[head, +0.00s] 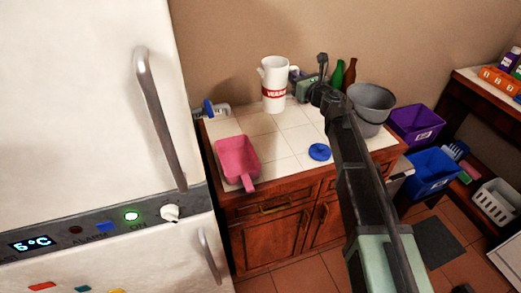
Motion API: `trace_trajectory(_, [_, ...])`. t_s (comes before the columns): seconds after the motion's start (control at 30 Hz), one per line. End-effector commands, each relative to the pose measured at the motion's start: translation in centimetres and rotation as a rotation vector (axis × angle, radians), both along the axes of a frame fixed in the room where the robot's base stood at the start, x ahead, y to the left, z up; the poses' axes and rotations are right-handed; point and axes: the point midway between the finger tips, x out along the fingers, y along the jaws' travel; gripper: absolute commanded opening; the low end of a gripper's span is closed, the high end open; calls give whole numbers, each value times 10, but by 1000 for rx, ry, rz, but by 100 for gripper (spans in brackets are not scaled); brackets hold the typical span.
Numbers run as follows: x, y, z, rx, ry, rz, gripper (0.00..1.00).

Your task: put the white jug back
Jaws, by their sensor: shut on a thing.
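The white jug (274,88), with a red band and dark lettering, is upright at the back of the tiled counter (285,140), near the wall. Its spout points left and its handle is on the right. My gripper (297,80) reaches in from the right and is shut on the jug at its handle side. The fingertips are small and partly hidden by the jug and my own wrist. I cannot tell whether the jug's base touches the tiles or is slightly above them.
A pink scoop (238,160) and a blue lid (319,152) lie on the counter. A grey bucket (371,110) and green (337,76) and brown bottles (349,74) stand right. A blue-handled item (208,108) is back left. The fridge (90,100) borders the left.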

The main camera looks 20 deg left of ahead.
Motion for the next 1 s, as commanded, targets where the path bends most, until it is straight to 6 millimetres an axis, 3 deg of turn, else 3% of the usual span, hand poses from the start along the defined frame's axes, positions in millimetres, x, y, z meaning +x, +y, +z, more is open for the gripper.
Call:
trace_trajectory(0.17, [0,0,-37,0,0,0,0])
trace_trajectory(0.5, [0,0,-151,0,0,0,0])
trace_trajectory(0.6, [0,0,-162,0,0,0,0])
trace_trajectory(0.77, [0,0,-161,0,0,0,0])
trace_trajectory(1.0, [0,0,-205,0,0,0,0])
